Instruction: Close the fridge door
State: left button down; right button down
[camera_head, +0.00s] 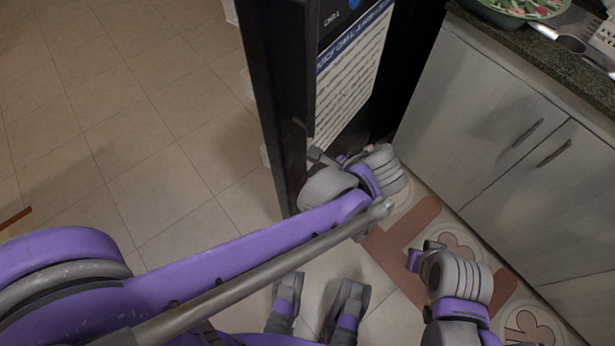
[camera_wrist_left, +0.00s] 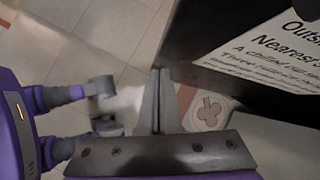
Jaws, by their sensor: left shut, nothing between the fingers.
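The fridge door (camera_head: 280,110) is a tall dark panel seen partly edge-on in the head view, standing out over the floor. A printed sheet (camera_head: 350,75) is on its right-hand face. My left gripper (camera_head: 316,155) is at that face, just below the sheet. In the left wrist view, its fingers (camera_wrist_left: 159,75) are together and empty beside the dark door panel (camera_wrist_left: 205,45). Whether they touch the door is unclear. My right gripper (camera_head: 420,254) hangs to the right, clear of the door, and its finger gap is not clear.
Grey cabinets (camera_head: 500,130) with a dark countertop (camera_head: 545,50) stand at the right. A bowl of food (camera_head: 515,8) sits on the counter. A patterned mat (camera_head: 400,240) lies on the floor beside the cabinets. Tiled floor (camera_head: 130,120) at the left is open.

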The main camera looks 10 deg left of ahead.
pick_arm(q)
jog(key=w+d+r+m+y, duration=0.1)
jog(key=d+r+m+y, duration=0.1)
jog(key=d+m, duration=0.3)
jog(key=n+t+b, duration=0.1)
jog(key=b, duration=0.1)
send_near(294, 169)
jog(key=x, duration=0.5)
jog(key=shift+s+d+f, duration=0.15)
jog(key=shift+d+f, duration=0.1)
jog(key=shift+f, duration=0.25)
jog(key=shift+w+a, duration=0.25)
jog(key=shift+a, duration=0.25)
jog(key=shift+a, duration=0.1)
